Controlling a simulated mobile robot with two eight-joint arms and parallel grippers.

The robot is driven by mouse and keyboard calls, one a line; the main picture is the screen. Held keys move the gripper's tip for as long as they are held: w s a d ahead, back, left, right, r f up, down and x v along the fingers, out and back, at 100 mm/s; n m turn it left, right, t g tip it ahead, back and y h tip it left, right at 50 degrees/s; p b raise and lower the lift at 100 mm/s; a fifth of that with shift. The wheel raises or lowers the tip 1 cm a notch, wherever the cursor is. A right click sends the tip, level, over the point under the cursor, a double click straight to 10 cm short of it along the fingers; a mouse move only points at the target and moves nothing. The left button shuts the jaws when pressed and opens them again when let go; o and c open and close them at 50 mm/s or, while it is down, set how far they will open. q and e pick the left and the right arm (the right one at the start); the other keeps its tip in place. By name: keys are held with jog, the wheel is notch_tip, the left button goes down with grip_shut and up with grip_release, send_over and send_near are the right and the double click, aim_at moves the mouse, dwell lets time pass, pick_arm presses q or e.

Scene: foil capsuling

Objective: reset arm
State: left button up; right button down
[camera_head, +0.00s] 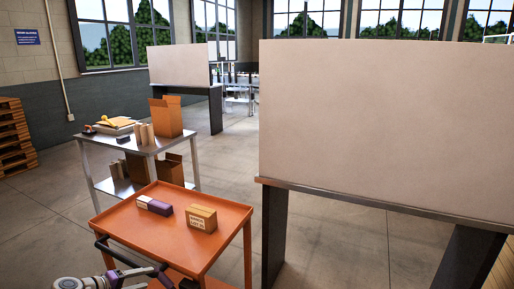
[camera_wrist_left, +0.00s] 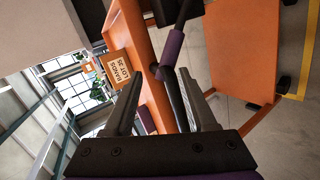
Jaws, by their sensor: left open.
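My left arm comes in at the bottom left of the head view, in front of the orange cart (camera_head: 125,226). Beyond the fingers, the wrist view shows orange cart surfaces (camera_wrist_left: 232,50) and the labelled box (camera_wrist_left: 115,68). In the head view this yellow-brown box (camera_head: 201,219) sits on the cart top, right of a white and purple item (camera_head: 155,205). My right gripper is in neither view.
A grey metal table (camera_head: 110,143) with cardboard boxes (camera_head: 166,117) stands behind the cart. A large pale panel on a dark-legged bench (camera_head: 385,125) fills the right side. Wooden pallets (camera_head: 14,138) are stacked at far left. Bare floor lies between cart and bench.

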pick_arm(q)
jog(key=s+d+m+g+y, duration=0.2)
jog(key=s+d+m+g, duration=0.3)
jog(key=s+d, duration=1.15)
jog(key=s+d+f+m+y, duration=0.2)
jog(key=s+d+m, duration=0.1)
jog(key=s, duration=0.5)
jog(key=s+d+f+m+y, duration=0.2)
jog(key=s+d+m, duration=0.1)
jog(key=s, duration=0.6)
jog(key=w+r+p, duration=0.3)
jog(key=r+p, duration=1)
jog(key=r, duration=0.1)
jog(key=shift+a, duration=0.15)
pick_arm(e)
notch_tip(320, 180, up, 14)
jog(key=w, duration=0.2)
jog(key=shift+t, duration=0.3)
pick_arm(q)
jog(key=shift+s, duration=0.1)
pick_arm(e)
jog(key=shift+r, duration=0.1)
